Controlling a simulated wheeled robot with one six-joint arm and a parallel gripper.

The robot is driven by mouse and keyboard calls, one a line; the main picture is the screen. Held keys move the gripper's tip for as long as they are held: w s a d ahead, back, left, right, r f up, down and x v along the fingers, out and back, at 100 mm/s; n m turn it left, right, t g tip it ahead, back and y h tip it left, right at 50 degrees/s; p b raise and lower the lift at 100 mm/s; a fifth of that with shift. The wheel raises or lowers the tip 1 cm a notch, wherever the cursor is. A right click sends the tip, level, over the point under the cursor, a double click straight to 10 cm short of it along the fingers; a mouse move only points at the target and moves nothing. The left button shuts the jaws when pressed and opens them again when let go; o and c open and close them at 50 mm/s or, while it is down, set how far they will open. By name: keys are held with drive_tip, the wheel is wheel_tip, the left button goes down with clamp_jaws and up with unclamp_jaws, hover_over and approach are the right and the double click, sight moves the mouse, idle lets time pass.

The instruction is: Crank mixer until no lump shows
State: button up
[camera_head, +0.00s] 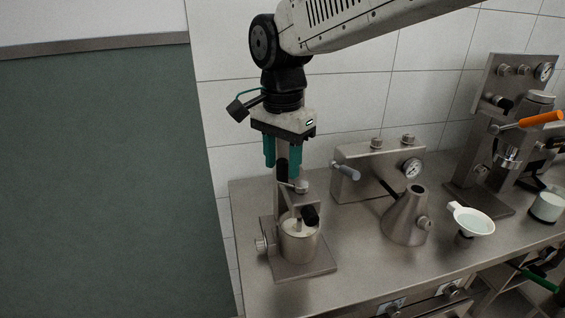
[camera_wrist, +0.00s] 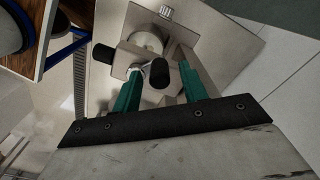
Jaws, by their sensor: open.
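The mixer (camera_head: 299,243) is a metal cup on a square base plate at the left end of the steel counter, with a frame over it. A black crank knob (camera_head: 310,216) sticks out at the front of its top. In the wrist view the mixer (camera_wrist: 147,42) lies beyond the fingertips, with a black knob (camera_wrist: 158,74) close to the gap between them. My gripper (camera_head: 283,166) has green fingers, points down and is open and empty above the mixer's top. It also shows in the wrist view (camera_wrist: 157,78). The cup's contents are hidden, so I cannot see any lump.
A metal box with a gauge (camera_head: 377,171) stands right of the mixer by the tiled wall. A conical metal vessel (camera_head: 406,216) and a white bowl (camera_head: 471,222) stand further right. An orange-handled machine (camera_head: 505,130) is at the far right. A green panel (camera_head: 100,180) fills the left.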

sight(282, 160)
wheel_tip(282, 160, up, 6)
drive_tip(key=shift+r, duration=0.45)
drive_tip(key=shift+d, duration=0.1)
